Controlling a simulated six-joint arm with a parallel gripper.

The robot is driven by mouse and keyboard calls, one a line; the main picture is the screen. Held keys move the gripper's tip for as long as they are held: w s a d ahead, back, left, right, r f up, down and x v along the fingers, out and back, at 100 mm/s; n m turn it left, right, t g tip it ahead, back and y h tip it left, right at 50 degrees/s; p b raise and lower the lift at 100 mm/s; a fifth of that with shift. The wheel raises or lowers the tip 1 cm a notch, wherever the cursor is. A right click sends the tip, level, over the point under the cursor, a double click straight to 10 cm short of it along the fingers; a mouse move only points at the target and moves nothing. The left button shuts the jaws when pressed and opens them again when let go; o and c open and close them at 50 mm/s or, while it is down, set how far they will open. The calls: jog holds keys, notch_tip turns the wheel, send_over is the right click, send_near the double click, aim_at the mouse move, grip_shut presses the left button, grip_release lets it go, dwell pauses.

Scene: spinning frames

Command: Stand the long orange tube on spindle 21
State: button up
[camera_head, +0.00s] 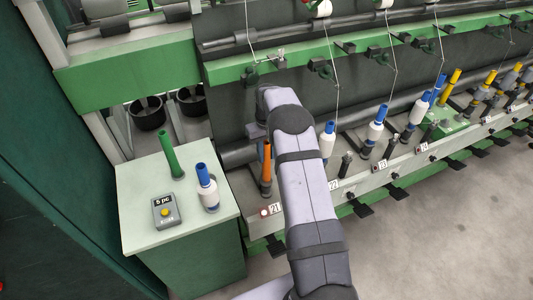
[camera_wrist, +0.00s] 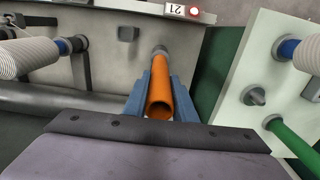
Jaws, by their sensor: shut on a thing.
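The long orange tube (camera_head: 267,163) is upright at spindle 21, behind the number label 21 (camera_head: 274,209). My gripper (camera_wrist: 160,92) is shut on the tube, with one blue-grey finger on each side of it. In the wrist view the tube's open top end (camera_wrist: 160,108) faces the camera. Its lower end is in line with the grey spindle base (camera_wrist: 160,50). In the head view a dark piece of spindle 21 (camera_head: 266,191) shows just below the tube. I cannot tell how far the tube is down around the spindle. My arm hides part of the gripper in the head view.
A side table (camera_head: 135,222) at left bears a green tube (camera_head: 171,154), a blue-topped white bobbin (camera_head: 207,187) and a grey box reading 5 pc (camera_head: 165,210). More spindles with white bobbins (camera_head: 327,143) line the rail to the right. Threads hang above them.

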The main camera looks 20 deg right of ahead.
jog(key=shift+f, duration=0.3)
dwell(0.5)
jog(key=o, duration=1.1)
jog(key=shift+r+b, duration=1.45)
jog(key=shift+r, duration=2.25)
